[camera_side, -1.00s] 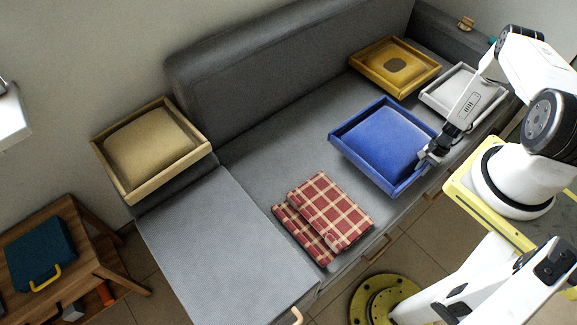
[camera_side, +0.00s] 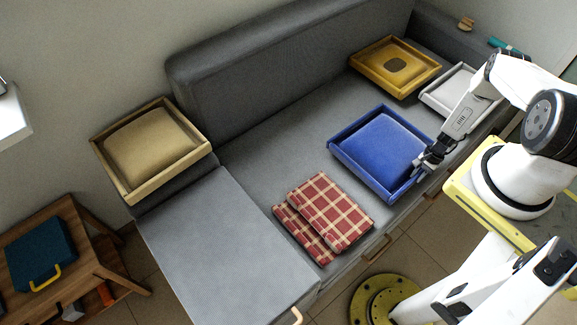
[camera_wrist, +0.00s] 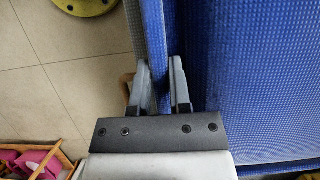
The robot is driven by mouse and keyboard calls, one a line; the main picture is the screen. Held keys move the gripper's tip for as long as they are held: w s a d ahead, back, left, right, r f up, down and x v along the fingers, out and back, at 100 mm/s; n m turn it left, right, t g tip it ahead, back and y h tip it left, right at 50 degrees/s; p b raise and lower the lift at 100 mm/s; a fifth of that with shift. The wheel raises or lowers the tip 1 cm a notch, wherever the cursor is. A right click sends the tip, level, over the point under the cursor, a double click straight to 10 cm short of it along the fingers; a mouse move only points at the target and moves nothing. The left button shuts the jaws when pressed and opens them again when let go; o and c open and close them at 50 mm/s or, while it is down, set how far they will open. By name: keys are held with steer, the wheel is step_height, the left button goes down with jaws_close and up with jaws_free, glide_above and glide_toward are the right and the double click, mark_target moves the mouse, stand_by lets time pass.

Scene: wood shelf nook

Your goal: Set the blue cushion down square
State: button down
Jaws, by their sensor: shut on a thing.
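The blue cushion (camera_side: 380,147) lies inside a shallow blue tray (camera_side: 351,167) over the front of the grey sofa seat. Both look roughly level, with the tray's sides at a slight angle to the sofa's front edge. I cannot tell whether the tray's underside touches the seat. My gripper (camera_side: 421,168) is at the tray's right front side. In the wrist view, my gripper (camera_wrist: 161,82) has one finger on each side of the tray wall (camera_wrist: 154,35) and is shut on it. The cushion's blue weave (camera_wrist: 262,80) fills the right of that view.
Red plaid folded cloths (camera_side: 330,215) lie left of the tray on the sofa seat (camera_side: 262,140). A yellow tray (camera_side: 366,73) and a white tray (camera_side: 436,100) are behind. A beige cushion (camera_side: 150,145) in a wooden tray sits at left. Bare seat lies left of the blue tray.

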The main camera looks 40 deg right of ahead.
steer(key=shift+f, duration=0.1)
steer(key=c, duration=0.6)
jaws_free()
steer(key=v, duration=1)
steer(key=shift+d, duration=0.1)
steer(key=shift+v, duration=1.05)
